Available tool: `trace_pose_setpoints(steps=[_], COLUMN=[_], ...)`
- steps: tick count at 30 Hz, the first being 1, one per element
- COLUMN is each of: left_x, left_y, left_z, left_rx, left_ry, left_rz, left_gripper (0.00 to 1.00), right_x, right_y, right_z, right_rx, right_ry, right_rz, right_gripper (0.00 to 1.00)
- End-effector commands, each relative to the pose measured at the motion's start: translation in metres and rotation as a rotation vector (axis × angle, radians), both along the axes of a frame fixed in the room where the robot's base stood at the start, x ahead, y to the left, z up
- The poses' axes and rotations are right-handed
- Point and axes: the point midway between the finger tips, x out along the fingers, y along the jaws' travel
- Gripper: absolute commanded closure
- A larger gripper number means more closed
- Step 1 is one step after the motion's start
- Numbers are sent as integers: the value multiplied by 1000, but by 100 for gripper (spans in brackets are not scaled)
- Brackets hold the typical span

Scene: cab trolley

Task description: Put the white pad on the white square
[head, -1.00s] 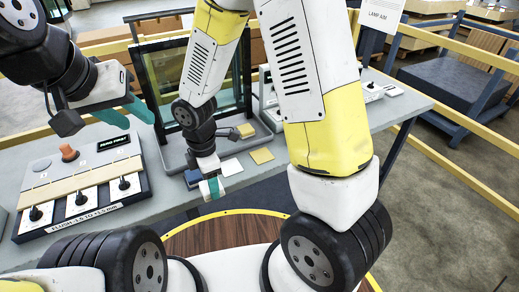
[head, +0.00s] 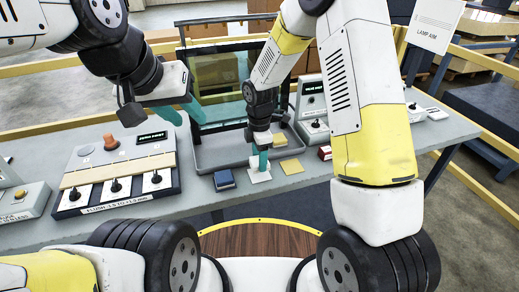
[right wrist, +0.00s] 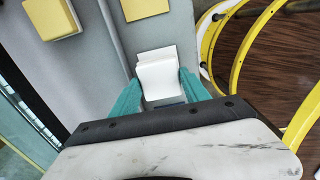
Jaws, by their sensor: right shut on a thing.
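My right gripper (head: 259,161) points down over the table in front of the grey tray. In the right wrist view its teal fingers are shut on the white pad (right wrist: 160,78). The white square (head: 259,177) lies on the table under these fingertips in the head view. In the right wrist view a white surface (right wrist: 156,53) shows just beyond the pad. White on white blends, so I cannot tell whether pad and square touch. My left gripper (head: 182,112) is open and empty, raised above the switch box at the left.
A dark blue pad (head: 224,180) lies left of the white square, a yellow square (head: 292,167) right of it. A yellow pad (head: 280,140) is by the tray (head: 205,162); a red pad (head: 325,153) lies further right. The switch box (head: 118,180) stands left.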

Motion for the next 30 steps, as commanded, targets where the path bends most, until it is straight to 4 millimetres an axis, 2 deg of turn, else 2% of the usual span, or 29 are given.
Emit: trace_pose_setpoints(steps=[7, 18, 19, 22, 30], left_x=[0, 0, 0, 0, 0], left_y=[0, 0, 0, 0, 0], left_z=[0, 0, 0, 0, 0], left_rx=[0, 0, 0, 0, 0], left_ry=[0, 0, 0, 0, 0], left_rz=[0, 0, 0, 0, 0], left_gripper=[64, 64, 64, 64, 64], right_x=[-1, -1, -1, -1, -1], right_y=[0, 0, 0, 0, 0], right_z=[-31, -36, -36, -36, -36], right_rx=[-1, 0, 0, 0, 0], right_ry=[3, 1, 0, 0, 0], right_rz=[2, 1, 0, 0, 0], right_gripper=[87, 87, 44, 25, 24])
